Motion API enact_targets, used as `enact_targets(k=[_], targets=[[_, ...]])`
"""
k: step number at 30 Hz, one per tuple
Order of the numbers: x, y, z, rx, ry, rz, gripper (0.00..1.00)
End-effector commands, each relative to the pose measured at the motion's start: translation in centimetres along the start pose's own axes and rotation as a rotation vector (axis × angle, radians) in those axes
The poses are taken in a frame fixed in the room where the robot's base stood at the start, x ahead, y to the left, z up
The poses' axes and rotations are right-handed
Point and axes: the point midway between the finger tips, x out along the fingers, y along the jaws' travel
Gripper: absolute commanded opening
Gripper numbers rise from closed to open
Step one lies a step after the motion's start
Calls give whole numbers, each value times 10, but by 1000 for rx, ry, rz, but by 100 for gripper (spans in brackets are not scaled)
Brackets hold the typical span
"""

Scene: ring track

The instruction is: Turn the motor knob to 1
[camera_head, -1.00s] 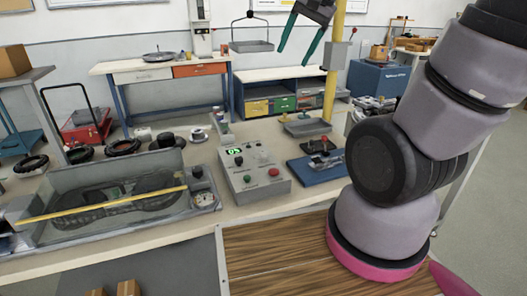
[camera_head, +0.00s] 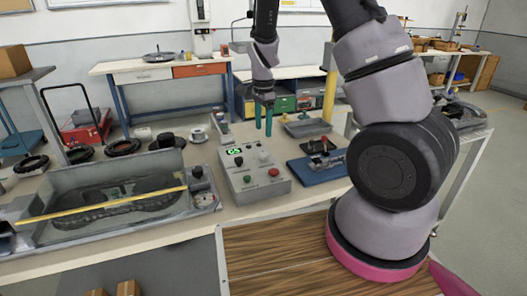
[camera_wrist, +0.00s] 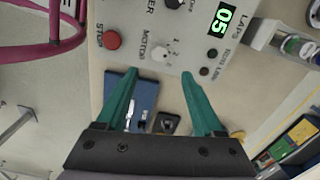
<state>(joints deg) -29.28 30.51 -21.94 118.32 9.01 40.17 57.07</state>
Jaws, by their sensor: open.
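The grey control box (camera_head: 250,170) stands on the workbench. Its pale motor knob (camera_wrist: 160,53) is beside the word MOTOR in the wrist view, and it also shows in the head view (camera_head: 263,157). I cannot tell clearly which mark the knob points to. My gripper (camera_head: 263,127) has green fingers pointing down above and behind the box. In the wrist view my gripper (camera_wrist: 160,75) is open and empty, with the knob beyond the gap between the fingertips, apart from them.
A red STOP button (camera_wrist: 112,40) and a lit display (camera_wrist: 221,17) reading 05 flank the knob. A blue tray (camera_head: 318,165) lies right of the box. A glass-walled track case (camera_head: 75,222) with a yellow bar stands left.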

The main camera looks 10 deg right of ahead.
Motion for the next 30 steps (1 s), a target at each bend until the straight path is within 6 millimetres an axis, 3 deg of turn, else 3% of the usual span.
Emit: enact_targets(k=[15,21,29,30], targets=[[87,1,-1,0,-1,2,70],[99,1,0,-1,-1,0,70],[100,0,0,-1,-1,-1,70],[100,0,0,-1,-1,-1,54]])
